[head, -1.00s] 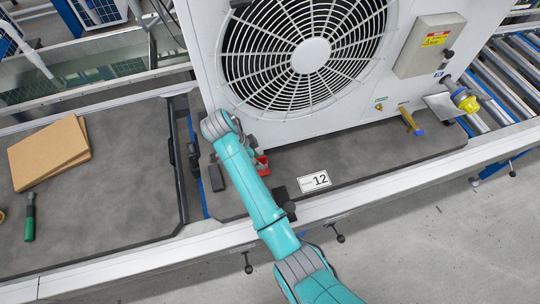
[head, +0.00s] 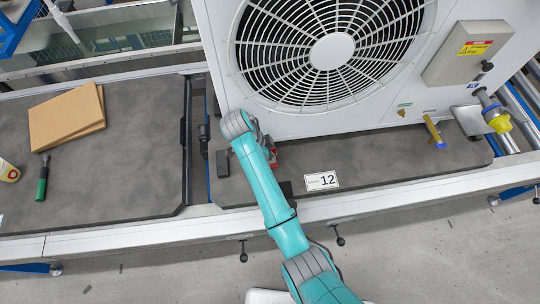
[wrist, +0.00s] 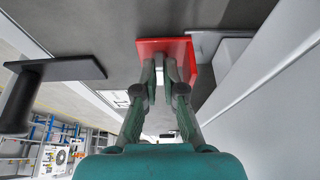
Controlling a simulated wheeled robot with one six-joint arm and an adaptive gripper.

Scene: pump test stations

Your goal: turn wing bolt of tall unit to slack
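The tall unit (head: 215,62) is a white casing with a large round fan grille, standing at the back of the dark work mat. A small red part (head: 273,158) is by its lower left corner, partly covered by my arm. In the wrist view a red block (wrist: 190,58) is straight ahead of my gripper (wrist: 160,62). The two fingertips are close together at the block's face, with a narrow light gap between them. I cannot tell whether they hold anything. No wing shape can be made out clearly; the fingers hide part of the red block.
A yellow-handled lever (head: 433,131) and a grey switch box (head: 465,55) are on the unit's right side. A label reading 12 (head: 321,181) lies on the mat's front. Cardboard (head: 65,118) and a green-handled tool (head: 42,178) lie on the left mat, whose middle is clear.

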